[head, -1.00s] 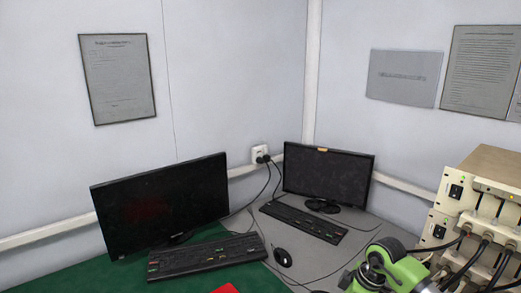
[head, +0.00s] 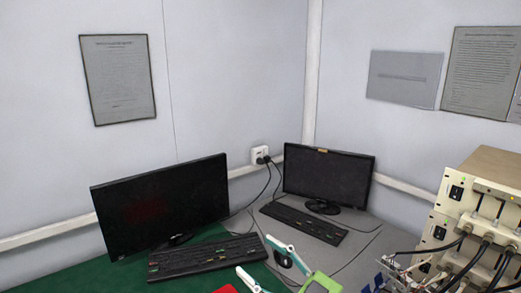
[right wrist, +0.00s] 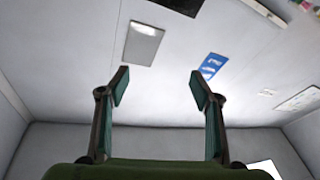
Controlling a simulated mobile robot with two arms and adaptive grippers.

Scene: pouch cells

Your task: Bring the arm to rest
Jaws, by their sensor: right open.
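My right gripper (head: 253,254) shows at the bottom middle of the head view, with pale teal-faced fingers and a green body. It is open, its fingers spread apart with nothing between them. One finger passes in front of the black mouse. In the right wrist view, the gripper (right wrist: 160,82) points up toward the pale ceiling, and the space between its fingers is empty. My left gripper is not in view.
Two dark monitors (head: 165,207) (head: 329,177) stand on the desks with keyboards (head: 207,257) (head: 303,222) before them. The mouse (head: 283,262) is partly hidden. A cabled instrument rack (head: 490,175) stands at the right. A red item (head: 226,289) lies at the bottom edge.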

